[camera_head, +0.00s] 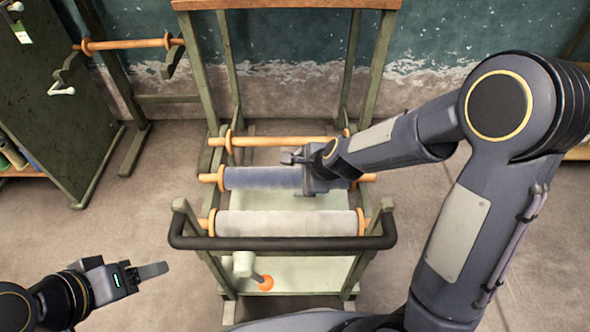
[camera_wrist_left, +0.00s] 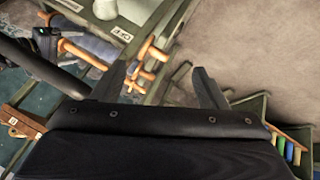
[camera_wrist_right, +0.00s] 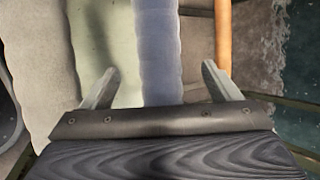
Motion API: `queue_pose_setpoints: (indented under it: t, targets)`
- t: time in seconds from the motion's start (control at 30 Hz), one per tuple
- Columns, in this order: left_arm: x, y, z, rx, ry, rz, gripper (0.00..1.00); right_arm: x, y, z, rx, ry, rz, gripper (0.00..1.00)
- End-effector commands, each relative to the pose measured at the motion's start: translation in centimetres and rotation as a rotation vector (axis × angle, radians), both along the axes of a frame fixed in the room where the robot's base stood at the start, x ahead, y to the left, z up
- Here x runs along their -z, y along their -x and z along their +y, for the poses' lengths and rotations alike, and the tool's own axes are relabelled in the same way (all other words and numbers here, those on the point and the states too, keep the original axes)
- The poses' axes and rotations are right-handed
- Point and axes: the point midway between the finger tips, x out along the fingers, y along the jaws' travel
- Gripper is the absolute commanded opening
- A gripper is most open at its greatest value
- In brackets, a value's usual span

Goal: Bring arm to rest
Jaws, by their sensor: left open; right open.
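My right arm reaches in from the right in the head view, and its gripper (camera_head: 292,158) is over the rack, by the blue-grey roll (camera_head: 262,178). In the right wrist view the right gripper's fingers (camera_wrist_right: 165,88) are spread apart with the blue roll (camera_wrist_right: 158,50) showing between and beyond them; nothing is clamped. My left gripper (camera_head: 152,270) is at the lower left in the head view, over bare floor left of the rack. In the left wrist view its fingers (camera_wrist_left: 168,85) are apart and empty.
The green rack (camera_head: 368,262) holds a pale grey roll (camera_head: 290,223), a bare wooden rod (camera_head: 285,141) and a black front bar (camera_head: 285,243). An orange-ended handle (camera_head: 265,282) sits low at its front. A dark green panel (camera_head: 50,110) stands left. Floor between is clear.

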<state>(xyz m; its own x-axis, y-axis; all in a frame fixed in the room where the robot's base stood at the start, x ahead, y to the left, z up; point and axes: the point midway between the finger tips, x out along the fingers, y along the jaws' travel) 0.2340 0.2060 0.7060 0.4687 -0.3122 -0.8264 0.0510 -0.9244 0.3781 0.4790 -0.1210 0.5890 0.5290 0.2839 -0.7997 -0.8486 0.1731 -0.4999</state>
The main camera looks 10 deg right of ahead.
Motion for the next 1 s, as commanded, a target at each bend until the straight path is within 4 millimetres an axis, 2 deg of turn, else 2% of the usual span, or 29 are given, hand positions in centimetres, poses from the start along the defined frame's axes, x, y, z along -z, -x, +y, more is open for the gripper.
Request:
queue_pose_setpoints:
  t: [0.03, 0.1, 0.77, 0.87, 1.0]
  targets:
    - [-0.7, 0.0, 0.0, 0.000, 0.000, 0.000, 0.67, -0.8, 0.3, -0.2, 0.000, 0.000, 0.000, 0.83]
    - [-0.9, 0.0, 0.0, 0.000, 0.000, 0.000, 0.67, -1.2, 0.6, -0.4, 0.000, 0.000, 0.000, 0.83]
    - [-1.3, 0.0, 0.0, 0.000, 0.000, 0.000, 0.67, -1.7, 0.9, -0.5, -0.001, 0.001, 0.000, 0.83]
    - [-3.1, 0.0, 0.0, 0.000, 0.000, 0.001, 0.67, -3.6, 0.9, -0.5, -0.001, 0.001, 0.000, 0.83]
    - [-7.9, 0.0, 0.0, 0.000, 0.000, 0.000, 0.67, -8.3, 0.9, -0.5, 0.000, 0.001, -0.001, 0.83]
